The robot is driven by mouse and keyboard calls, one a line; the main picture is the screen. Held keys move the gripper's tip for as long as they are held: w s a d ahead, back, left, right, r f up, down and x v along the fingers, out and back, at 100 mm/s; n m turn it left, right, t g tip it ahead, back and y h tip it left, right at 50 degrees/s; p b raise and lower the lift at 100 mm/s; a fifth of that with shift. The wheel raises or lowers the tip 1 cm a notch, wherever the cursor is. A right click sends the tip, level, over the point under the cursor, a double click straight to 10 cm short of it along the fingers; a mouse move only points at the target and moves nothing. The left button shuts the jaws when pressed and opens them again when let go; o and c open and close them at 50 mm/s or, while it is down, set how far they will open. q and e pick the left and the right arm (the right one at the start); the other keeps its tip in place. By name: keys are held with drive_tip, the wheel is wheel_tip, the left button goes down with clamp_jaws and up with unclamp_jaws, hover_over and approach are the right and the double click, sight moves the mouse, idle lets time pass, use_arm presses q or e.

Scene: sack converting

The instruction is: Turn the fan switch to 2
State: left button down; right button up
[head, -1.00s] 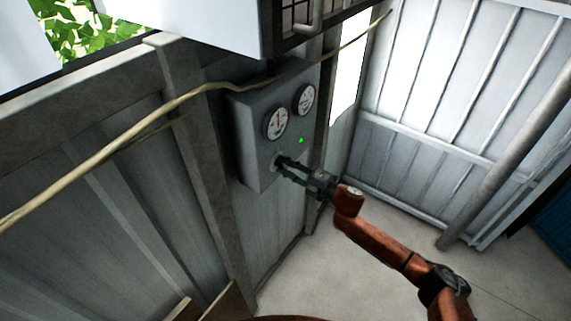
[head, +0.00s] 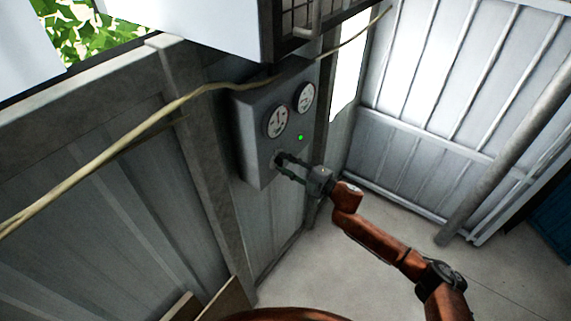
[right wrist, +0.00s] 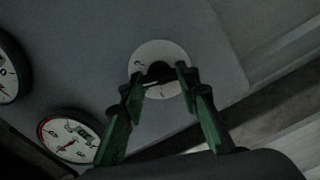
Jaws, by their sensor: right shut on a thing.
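A grey control box (head: 252,135) is mounted on the metal wall in the head view. The fan switch is a small dark knob (right wrist: 159,73) on a pale round dial plate (right wrist: 160,50), low on the box face. My right gripper (head: 278,164) reaches the box from the lower right. In the right wrist view my right gripper (right wrist: 160,76) has its green fingers on both sides of the knob and is shut on it. The dial's markings are too small and dark to read. My left gripper is out of view.
A yellowish cable (head: 130,125) crosses above the box. The concrete floor (head: 330,270) is open.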

drive_tip(key=o, duration=1.2)
drive_tip(key=shift+c, duration=0.2)
drive_tip(key=v, duration=1.2)
